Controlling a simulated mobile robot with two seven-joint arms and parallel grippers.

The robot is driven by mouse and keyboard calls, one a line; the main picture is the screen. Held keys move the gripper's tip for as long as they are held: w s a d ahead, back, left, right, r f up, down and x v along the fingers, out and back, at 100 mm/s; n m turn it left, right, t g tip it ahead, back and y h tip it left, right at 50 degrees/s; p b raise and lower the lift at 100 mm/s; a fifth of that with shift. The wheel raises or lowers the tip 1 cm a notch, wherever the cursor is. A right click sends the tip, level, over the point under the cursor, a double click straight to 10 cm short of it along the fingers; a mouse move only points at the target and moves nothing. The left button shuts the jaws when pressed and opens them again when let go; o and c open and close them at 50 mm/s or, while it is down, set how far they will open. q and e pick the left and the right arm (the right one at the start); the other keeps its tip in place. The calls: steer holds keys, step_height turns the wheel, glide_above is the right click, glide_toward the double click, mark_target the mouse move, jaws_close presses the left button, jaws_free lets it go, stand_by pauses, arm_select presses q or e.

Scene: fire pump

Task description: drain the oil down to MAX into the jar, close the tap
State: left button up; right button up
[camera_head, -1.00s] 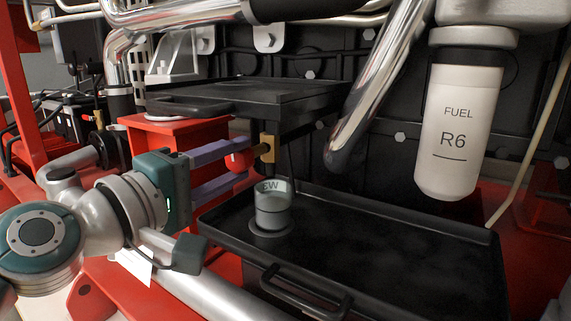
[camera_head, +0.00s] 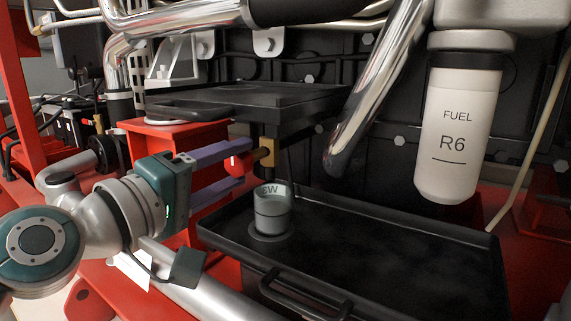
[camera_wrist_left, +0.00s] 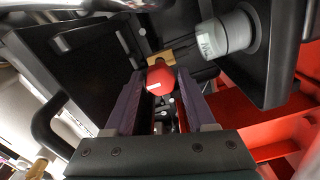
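A brass tap (camera_head: 267,152) with a red knob (camera_head: 238,160) sits below the black flat-topped housing (camera_head: 280,96). My left gripper (camera_head: 246,162) reaches in from the left, its two purple fingers one above and one below the knob. In the left wrist view the red knob (camera_wrist_left: 160,78) lies between the fingertips; the fingers look parted, and contact is hard to make out. A grey jar (camera_head: 272,213) with a marked label stands upright on the black tray (camera_head: 400,250), below and near the tap. Its fill level is unclear. No MAX mark is readable. My right gripper is out of view.
A white fuel filter (camera_head: 459,130) marked R6 hangs at the right. A shiny pipe (camera_head: 375,90) slants down behind the tray. A red block (camera_head: 185,140) stands behind my left gripper. The tray's right part is bare, with a handle (camera_head: 300,297) at its front.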

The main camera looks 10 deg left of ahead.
arm_select(q)
steer(key=shift+o, duration=1.1)
steer(key=shift+s+a, duration=0.2)
steer(key=shift+s, duration=0.2)
steer(key=p+v, duration=0.1)
steer(key=v, duration=0.8)
